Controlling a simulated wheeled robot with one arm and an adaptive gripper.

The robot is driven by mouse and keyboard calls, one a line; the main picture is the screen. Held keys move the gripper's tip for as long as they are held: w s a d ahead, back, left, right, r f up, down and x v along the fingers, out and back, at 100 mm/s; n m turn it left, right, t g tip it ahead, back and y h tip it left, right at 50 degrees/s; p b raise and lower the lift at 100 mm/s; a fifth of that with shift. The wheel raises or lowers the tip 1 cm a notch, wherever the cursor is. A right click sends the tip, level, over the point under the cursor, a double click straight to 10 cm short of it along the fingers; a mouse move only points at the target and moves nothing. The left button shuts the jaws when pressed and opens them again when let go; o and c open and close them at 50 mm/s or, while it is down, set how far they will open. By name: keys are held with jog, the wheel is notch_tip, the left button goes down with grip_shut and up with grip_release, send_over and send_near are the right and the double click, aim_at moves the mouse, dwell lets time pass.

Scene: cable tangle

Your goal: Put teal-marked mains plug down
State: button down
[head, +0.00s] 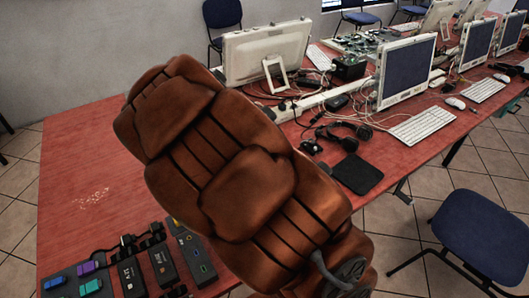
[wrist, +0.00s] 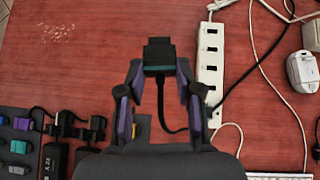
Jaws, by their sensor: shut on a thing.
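The teal-marked mains plug (wrist: 159,54) is black with a thin teal band, and it shows in the wrist view at upper middle. A black cable runs from it down and to the right. My gripper (wrist: 158,72) is shut on the plug, with a finger on each side. The red table shows below it, but I cannot tell the height above the table. In the head view, my large brown arm hides the gripper and the plug.
A white power strip (wrist: 209,70) lies just right of the plug, with cables beyond it and a white adapter (wrist: 302,72). Dark units with coloured connectors (head: 88,268) stand at the table's near left. The red table's left part (head: 80,170) is clear. Monitors and keyboards stand at right.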

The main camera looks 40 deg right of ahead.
jog(key=s+d+f+n+y+b, duration=0.1)
jog(key=d+f+b, duration=0.3)
jog(key=d, duration=0.4)
jog(key=s+d+f+n+y+b, duration=0.1)
jog(key=s+d+f+b, duration=0.15)
jog(key=d+f, duration=0.35)
jog(key=shift+n+y, duration=0.3)
jog(key=shift+n, duration=0.2)
jog(key=s+d+f+b, duration=0.1)
jog(key=s+d+b, duration=0.1)
jog(key=s+d, duration=0.1)
jog(key=s+d+f+b, duration=0.1)
jog(key=s+d+b, duration=0.1)
jog(key=d, duration=0.4)
jog(key=s+d+f+b, duration=0.2)
jog(key=s+d, duration=0.2)
jog(key=d, duration=0.1)
jog(key=shift+s+d, duration=0.2)
jog(key=shift+s, duration=0.05)
jog(key=shift+w+d, duration=0.1)
jog(key=w, duration=0.5)
jog(key=w+f+p, duration=0.1)
jog(key=w, duration=0.9)
jog(key=shift+w+a+f+p, duration=0.2)
jog(key=shift+f+p, duration=0.1)
jog(key=shift+f, duration=1.75)
jog(key=shift+f, duration=0.15)
jog(key=c, duration=0.8)
grip_release()
